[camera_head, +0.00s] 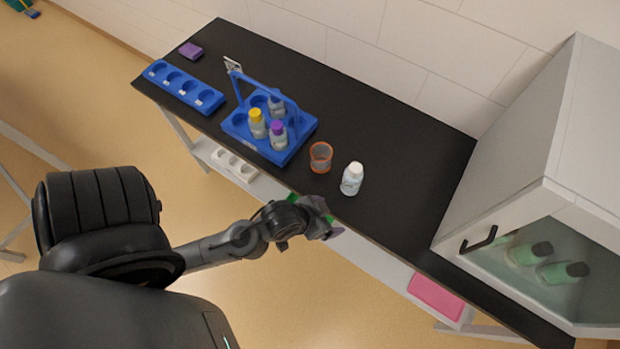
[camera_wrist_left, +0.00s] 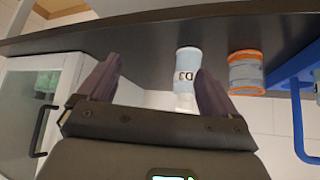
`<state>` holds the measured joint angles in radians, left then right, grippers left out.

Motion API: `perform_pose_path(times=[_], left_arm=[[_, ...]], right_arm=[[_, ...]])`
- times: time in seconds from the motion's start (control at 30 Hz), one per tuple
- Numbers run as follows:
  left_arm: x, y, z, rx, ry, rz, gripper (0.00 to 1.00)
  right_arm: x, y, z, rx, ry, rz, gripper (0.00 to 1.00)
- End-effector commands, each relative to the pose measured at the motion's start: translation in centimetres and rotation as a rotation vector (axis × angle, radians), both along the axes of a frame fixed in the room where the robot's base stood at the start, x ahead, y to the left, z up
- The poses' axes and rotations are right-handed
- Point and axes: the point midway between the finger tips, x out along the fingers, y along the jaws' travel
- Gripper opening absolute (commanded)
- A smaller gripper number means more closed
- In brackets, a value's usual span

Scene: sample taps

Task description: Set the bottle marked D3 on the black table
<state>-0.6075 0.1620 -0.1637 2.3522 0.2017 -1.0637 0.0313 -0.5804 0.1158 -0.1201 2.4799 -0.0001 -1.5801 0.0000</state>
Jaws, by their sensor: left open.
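The bottle marked D3 (camera_head: 352,178) is white with a pale label and stands upright on the black table (camera_head: 400,150), close to its front edge. In the left wrist view the bottle (camera_wrist_left: 187,66) appears upside down with "D3" readable, close to the right-hand finger, which hides a little of it. My left gripper (camera_head: 327,220) is at the table's front edge, on the near side of the bottle. Its two fingers (camera_wrist_left: 157,72) are apart with nothing held between them. My right gripper is not in view.
An orange-rimmed cup (camera_head: 320,157) stands just left of the bottle. A blue carrier (camera_head: 268,146) with several bottles and a blue rack (camera_head: 183,87) are farther left. A glass-fronted cabinet (camera_head: 530,200) stands at right. The table between bottle and cabinet is clear.

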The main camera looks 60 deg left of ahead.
Motion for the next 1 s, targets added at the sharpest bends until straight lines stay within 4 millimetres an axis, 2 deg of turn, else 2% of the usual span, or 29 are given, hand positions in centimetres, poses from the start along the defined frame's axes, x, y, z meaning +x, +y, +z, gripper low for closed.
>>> perform_pose_path(times=[0.2, 0.37, 0.77, 0.87, 1.0], left_arm=[[-3.8, -0.9, 1.4, 0.044, 0.243, -0.115, 0.92], [-5.5, -0.9, 2.0, 0.071, 0.334, -0.152, 0.92], [-5.9, -0.8, 2.2, 0.078, 0.354, -0.158, 0.92], [-5.9, -0.8, 2.8, 0.078, 0.354, -0.158, 0.92], [-5.9, -0.8, 4.8, 0.078, 0.354, -0.158, 0.92]], right_arm=[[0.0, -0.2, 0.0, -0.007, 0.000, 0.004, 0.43], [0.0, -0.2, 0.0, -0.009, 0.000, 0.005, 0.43], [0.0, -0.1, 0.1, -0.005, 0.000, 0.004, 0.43], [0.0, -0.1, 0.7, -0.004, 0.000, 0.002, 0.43], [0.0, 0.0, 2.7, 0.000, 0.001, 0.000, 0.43]])
